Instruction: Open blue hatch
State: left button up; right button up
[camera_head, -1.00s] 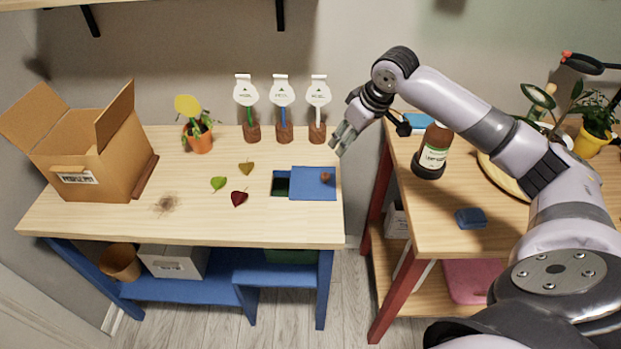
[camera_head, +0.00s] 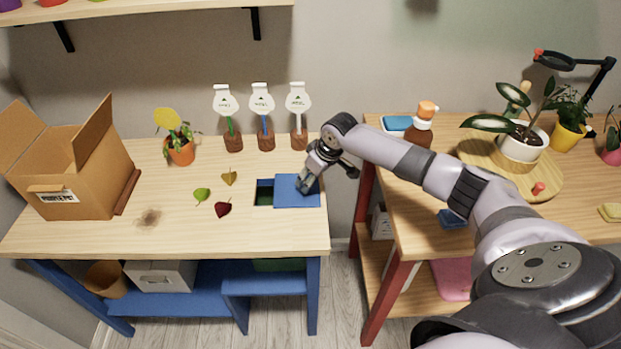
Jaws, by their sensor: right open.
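The blue hatch (camera_head: 292,197) is a flat blue panel set in the top of the left wooden table. My left gripper is not in view.
Three tags on brown stands (camera_head: 264,141) are behind the hatch. Several leaves (camera_head: 222,208) lie left of it. An open cardboard box (camera_head: 75,185) and a potted plant (camera_head: 180,152) stand further left. A red-legged table (camera_head: 400,235) with plants is to the right.

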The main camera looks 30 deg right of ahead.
jog(key=shift+w+f, duration=0.1)
jog(key=shift+f, duration=0.25)
grip_shut()
dwell(0.4)
dwell(0.4)
